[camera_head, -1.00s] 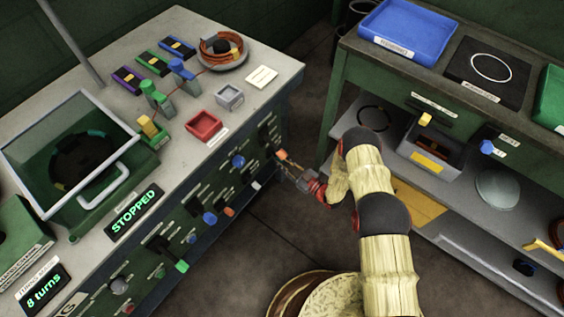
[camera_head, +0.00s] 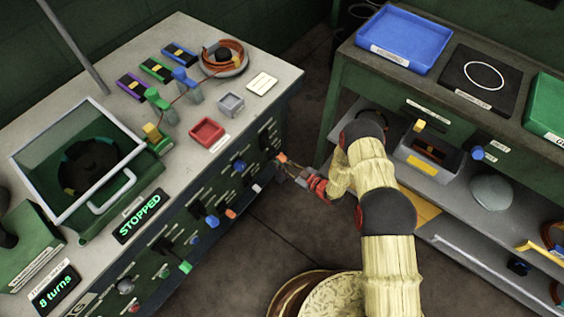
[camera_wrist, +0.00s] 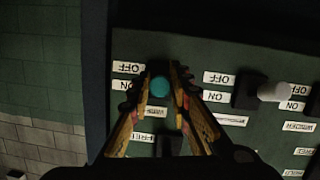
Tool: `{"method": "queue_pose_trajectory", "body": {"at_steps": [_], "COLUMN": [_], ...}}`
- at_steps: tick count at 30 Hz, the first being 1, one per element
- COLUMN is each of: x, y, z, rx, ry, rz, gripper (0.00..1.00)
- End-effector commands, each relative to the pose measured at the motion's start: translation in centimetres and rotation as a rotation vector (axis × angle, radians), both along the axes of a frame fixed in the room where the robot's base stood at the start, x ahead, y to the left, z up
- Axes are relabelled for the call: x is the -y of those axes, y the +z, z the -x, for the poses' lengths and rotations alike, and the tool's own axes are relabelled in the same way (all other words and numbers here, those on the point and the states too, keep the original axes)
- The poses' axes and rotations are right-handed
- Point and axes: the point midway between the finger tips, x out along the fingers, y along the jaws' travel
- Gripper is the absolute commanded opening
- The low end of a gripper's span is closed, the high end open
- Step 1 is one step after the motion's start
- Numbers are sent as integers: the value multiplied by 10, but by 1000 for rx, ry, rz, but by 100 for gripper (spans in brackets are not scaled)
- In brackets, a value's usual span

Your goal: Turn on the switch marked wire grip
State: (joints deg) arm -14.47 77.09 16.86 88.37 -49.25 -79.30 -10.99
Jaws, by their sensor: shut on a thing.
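My gripper (camera_head: 283,161) reaches the right end of the green front panel (camera_head: 213,181) of the left bench. In the wrist view its fingertips (camera_wrist: 160,82) are closed around the teal knob (camera_wrist: 159,87) of a switch. Upside-down OFF labels (camera_wrist: 220,77) and ON labels (camera_wrist: 216,96) stand beside it. The knob's lever and exact position are hard to tell; in the head view the gripper hides this switch.
Another switch with a pale knob (camera_wrist: 272,92) sits close to the right in the wrist view. More coloured knobs line the panel, including a blue one (camera_head: 212,222). A right bench with shelves (camera_head: 455,243) stands near my arm. Bare floor (camera_head: 290,225) lies between.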

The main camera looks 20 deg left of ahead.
Motion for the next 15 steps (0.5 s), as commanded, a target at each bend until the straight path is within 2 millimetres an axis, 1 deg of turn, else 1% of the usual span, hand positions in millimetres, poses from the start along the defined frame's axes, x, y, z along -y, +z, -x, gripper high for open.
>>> {"method": "queue_pose_trajectory", "body": {"at_steps": [1, 9, 15], "x": [0, -1, -2], "y": [11, 23, 28], "z": [-1, -1, -1], "rx": [-13, -95, -144], "ry": [1, 0, 1], "rz": [36, 235, 352], "gripper": [0, 0, 0]}}
